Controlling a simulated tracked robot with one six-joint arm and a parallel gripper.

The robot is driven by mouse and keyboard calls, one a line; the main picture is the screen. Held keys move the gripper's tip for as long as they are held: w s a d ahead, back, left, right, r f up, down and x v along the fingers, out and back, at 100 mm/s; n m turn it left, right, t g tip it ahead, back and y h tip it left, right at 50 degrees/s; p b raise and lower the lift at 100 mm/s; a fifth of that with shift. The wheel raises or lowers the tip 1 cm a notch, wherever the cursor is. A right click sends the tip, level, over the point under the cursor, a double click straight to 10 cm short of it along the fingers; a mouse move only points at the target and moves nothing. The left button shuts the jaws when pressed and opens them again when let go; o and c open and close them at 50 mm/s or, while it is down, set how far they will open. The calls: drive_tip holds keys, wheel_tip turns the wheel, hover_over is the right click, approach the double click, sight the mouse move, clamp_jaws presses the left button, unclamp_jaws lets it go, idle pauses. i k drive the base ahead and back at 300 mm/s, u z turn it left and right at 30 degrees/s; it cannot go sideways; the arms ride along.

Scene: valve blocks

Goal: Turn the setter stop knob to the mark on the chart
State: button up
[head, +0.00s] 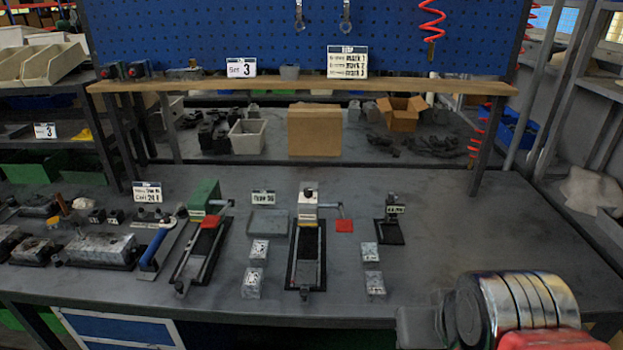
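A white chart card (347,62) stands on the wooden shelf and lists mark 1, mark 2 and mark 3 beside small text too blurred to read. A sign (242,67) to its left reads "Set 3". On the bench stand a long fixture with a green block (204,197), a long fixture with a pale block and dark top knob (307,206), and a small dark labelled device (391,212). I cannot tell which carries the setter stop knob, or its setting. Part of my arm fills the lower right; I see no gripper fingers.
Several metal blocks (255,250) lie between the fixtures. A grey tray (268,222) lies behind them. Red pads show beside both long fixtures. The left bench holds a blue-handled tool (152,249) and a valve block (100,248). The bench's right side (470,225) is clear.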

sight(308, 192)
drive_tip(key=k, duration=1.25)
drive_tip(key=u, duration=0.6)
drive_tip(key=i, duration=2.2)
drive_tip(key=z, duration=0.6)
